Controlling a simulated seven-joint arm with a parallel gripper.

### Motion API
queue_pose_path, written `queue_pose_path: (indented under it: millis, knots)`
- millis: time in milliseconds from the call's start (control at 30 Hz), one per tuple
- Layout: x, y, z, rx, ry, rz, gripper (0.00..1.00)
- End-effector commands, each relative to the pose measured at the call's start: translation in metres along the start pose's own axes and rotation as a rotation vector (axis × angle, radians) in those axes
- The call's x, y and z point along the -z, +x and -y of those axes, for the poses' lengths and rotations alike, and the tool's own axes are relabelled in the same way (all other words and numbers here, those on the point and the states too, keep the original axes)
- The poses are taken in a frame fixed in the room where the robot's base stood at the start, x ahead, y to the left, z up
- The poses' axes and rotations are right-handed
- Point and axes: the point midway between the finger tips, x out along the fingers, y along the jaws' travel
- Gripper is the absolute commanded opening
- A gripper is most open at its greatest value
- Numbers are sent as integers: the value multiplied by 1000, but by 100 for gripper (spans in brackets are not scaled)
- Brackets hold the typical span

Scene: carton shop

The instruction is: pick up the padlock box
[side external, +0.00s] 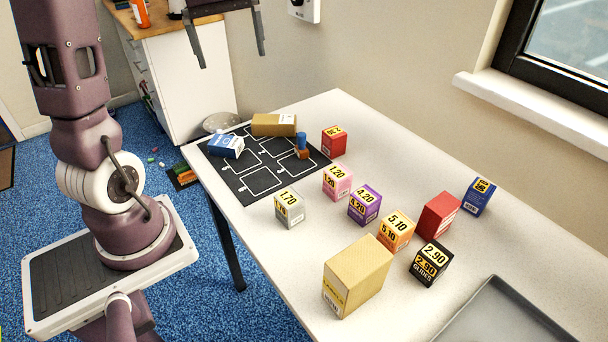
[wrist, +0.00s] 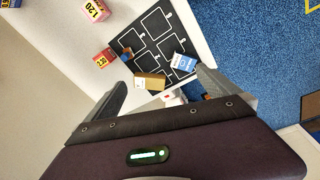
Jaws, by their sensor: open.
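Several small priced cartons stand on the white table; I cannot tell which is the padlock box. In the side view they are a grey 1.70 box (side external: 289,208), a pink 1.20 box (side external: 337,181), a purple 4.20 box (side external: 364,204), an orange 5.10 box (side external: 396,230), a black 2.90 box (side external: 430,263), a red box (side external: 437,215), a blue box (side external: 479,196), another red box (side external: 334,140) and a larger tan box (side external: 357,275). My gripper (side external: 231,60) is open and empty, high above the table's far end.
A black mat with white outlines (side external: 262,181) holds a blue-white box (side external: 226,145), a brown carton (side external: 273,124) and a small blue-and-brown item (side external: 302,146). A grey tray (side external: 500,318) lies at the near right. A white cabinet (side external: 190,90) stands behind.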

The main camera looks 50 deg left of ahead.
Motion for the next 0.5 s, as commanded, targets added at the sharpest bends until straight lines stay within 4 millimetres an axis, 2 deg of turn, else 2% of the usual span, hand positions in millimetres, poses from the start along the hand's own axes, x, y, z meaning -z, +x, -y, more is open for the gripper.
queue_pose_path:
  millis: [33, 67, 100, 200, 300, 333, 400, 467, 500]
  knots:
    - [-50, -19, -12, -49, 173, -34, 100]
    - [-79, -27, -15, -77, 283, -56, 100]
    - [-116, -34, -14, -110, 428, -87, 100]
    - [-193, -39, 4, -182, 756, -169, 100]
    - [-240, -31, 29, -230, 998, -241, 100]
    - [-249, -29, 36, -241, 1050, -260, 100]
    - [-263, -23, 46, -257, 1137, -289, 100]
    - [-268, -20, 51, -265, 1175, -304, 88]
    - [-270, -18, 53, -266, 1188, -307, 87]
